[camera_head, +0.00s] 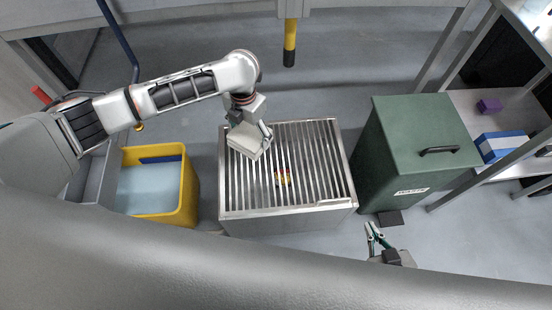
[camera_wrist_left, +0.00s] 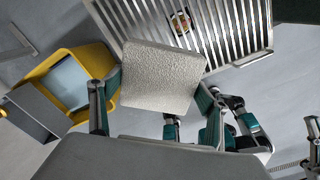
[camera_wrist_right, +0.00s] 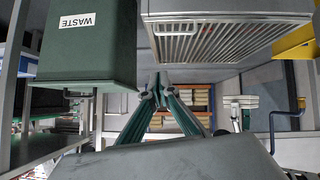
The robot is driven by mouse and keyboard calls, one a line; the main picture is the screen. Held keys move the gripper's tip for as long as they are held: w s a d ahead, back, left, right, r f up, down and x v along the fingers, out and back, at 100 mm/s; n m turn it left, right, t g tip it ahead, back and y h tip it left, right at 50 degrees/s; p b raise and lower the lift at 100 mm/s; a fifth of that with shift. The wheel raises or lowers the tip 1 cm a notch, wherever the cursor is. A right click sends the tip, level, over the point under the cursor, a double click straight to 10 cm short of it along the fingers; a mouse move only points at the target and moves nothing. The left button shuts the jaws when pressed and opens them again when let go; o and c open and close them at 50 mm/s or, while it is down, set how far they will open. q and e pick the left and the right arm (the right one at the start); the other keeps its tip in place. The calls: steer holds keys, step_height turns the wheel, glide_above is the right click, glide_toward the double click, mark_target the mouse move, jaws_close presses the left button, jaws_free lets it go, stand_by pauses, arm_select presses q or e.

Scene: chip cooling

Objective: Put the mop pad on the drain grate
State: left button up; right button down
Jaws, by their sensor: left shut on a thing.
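The mop pad (camera_head: 244,142), a pale off-white square slab, is in my left gripper (camera_head: 252,138), over the upper left part of the drain grate (camera_head: 300,205). In the left wrist view the pad (camera_wrist_left: 162,78) fills the space between the two fingers of my left gripper (camera_wrist_left: 158,92), with the grate (camera_wrist_left: 235,50) beyond it. I cannot tell whether the pad touches the bars. My right gripper (camera_head: 373,236) is empty in front of the green bin. In the right wrist view its fingertips (camera_wrist_right: 158,82) meet.
A small red and yellow object (camera_head: 283,178) lies on the grate's bars. A yellow bucket (camera_head: 188,190) with light blue contents stands left of the grate. A green waste bin (camera_head: 410,150) stands close on the right. A yellow-and-black post (camera_head: 290,45) hangs behind.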

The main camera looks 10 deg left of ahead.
arm_select(q)
steer(key=shift+d+f+m, duration=0.15)
steer(key=shift+f+m, duration=0.35)
step_height(320, 180, down, 6)
steer(key=b, duration=0.5)
glide_above(256, 170)
step_height(256, 170, down, 8)
steer(key=f, duration=0.1)
steer(key=f+b, duration=0.1)
steer(key=f, duration=0.2)
steer(key=shift+s+f+b, duration=0.1)
steer(key=shift+s+b, duration=0.25)
steer(key=shift+f, duration=0.65)
steer(key=shift+w+f+b, duration=0.15)
steer(key=shift+w+b, duration=0.1)
steer(key=shift+b, duration=0.05)
steer(key=o, duration=0.6)
steer(key=shift+f, duration=0.15)
steer(key=o, duration=0.4)
arm_select(e)
steer(key=a, duration=0.1)
steer(key=w+a, duration=0.1)
steer(key=a+y, duration=0.1)
steer(key=shift+w, duration=0.25)
